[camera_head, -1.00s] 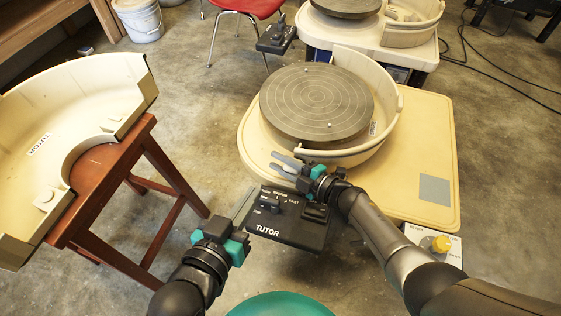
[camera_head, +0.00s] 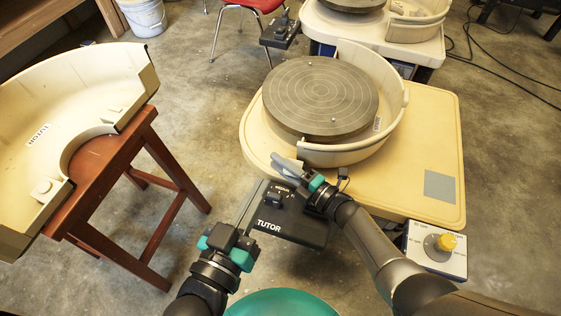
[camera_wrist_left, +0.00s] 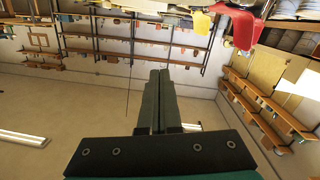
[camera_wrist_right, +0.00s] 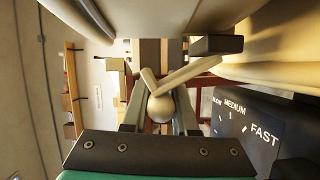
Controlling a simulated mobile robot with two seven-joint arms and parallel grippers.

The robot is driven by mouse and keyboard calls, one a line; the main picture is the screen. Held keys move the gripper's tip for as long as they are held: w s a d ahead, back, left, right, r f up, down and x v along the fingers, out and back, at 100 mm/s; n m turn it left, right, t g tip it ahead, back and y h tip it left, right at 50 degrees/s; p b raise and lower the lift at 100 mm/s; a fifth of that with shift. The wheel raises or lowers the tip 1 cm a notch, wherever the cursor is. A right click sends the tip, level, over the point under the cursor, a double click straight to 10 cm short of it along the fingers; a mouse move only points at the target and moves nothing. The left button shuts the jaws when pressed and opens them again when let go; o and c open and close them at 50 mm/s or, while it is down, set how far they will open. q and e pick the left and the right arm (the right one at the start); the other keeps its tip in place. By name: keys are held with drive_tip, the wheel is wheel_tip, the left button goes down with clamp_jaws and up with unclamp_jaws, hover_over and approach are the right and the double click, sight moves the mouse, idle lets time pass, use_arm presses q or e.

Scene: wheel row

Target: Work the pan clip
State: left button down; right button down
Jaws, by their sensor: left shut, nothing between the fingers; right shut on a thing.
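The pan clip shows in the right wrist view as a pale lever with a rounded knob (camera_wrist_right: 163,106), its arm running up right to a dark block. My right gripper (camera_wrist_right: 160,108) is shut around the knob. In the head view my right gripper (camera_head: 284,166) is at the near left rim of the cream pan half (camera_head: 390,110), where the clip itself is too hidden to make out. The pan half curves around the grey wheel head (camera_head: 318,95). My left gripper (camera_head: 250,204) is shut and empty, low and left of the black control box; its closed fingers (camera_wrist_left: 158,95) fill the left wrist view's middle.
The black TUTOR control box (camera_head: 305,228) lies close below my right gripper. Another pan half (camera_head: 75,85) rests on a wooden stool (camera_head: 150,150) at left. Bare floor lies between stool and wheel.

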drive_tip(key=c, duration=1)
unclamp_jaws()
drive_tip(key=shift+r, duration=0.1)
